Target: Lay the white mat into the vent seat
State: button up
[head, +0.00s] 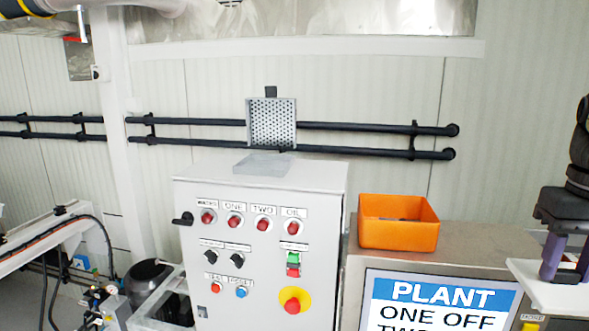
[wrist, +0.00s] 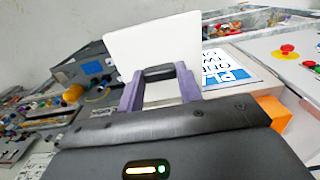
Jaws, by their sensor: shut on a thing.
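The white mat is a flat pale sheet; it is at the lower right edge of the head view (head: 560,297) and stands out beyond my fingers in the wrist view (wrist: 152,45). My gripper (head: 564,262) has purple fingers and is shut on the mat. In the wrist view, the fingers (wrist: 160,78) are either side of a dark bar at the mat's near side. A shallow grey seat (head: 262,164) on top of the control cabinet looks like the vent seat. A perforated grey panel (head: 271,122) stands upright behind it. My gripper is well to the right of both.
The white control cabinet (head: 250,235) has knobs, buttons and a red stop button. An orange bin (head: 398,224) stands on a metal top between the cabinet and my gripper. A plant sign (head: 440,300) is below it. Dark pipes (head: 350,127) run along the wall behind.

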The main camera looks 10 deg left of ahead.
jog(key=w+a+f+b, duration=0.1)
jog(key=w+a+f, duration=0.2)
jog(key=f, duration=1.7)
jog(key=w+a+f, duration=0.2)
jog(key=a+f, duration=0.2)
jog(key=f, duration=1.7)
jog(key=w+a+f+b, duration=0.1)
jog(key=w+a+f, duration=0.2)
jog(key=f, duration=1.7)
jog(key=shift+w+a+f+b, duration=0.3)
jog(key=shift+w+a+f, duration=0.1)
jog(key=shift+a, duration=0.35)
jog(key=shift+s+d, duration=0.1)
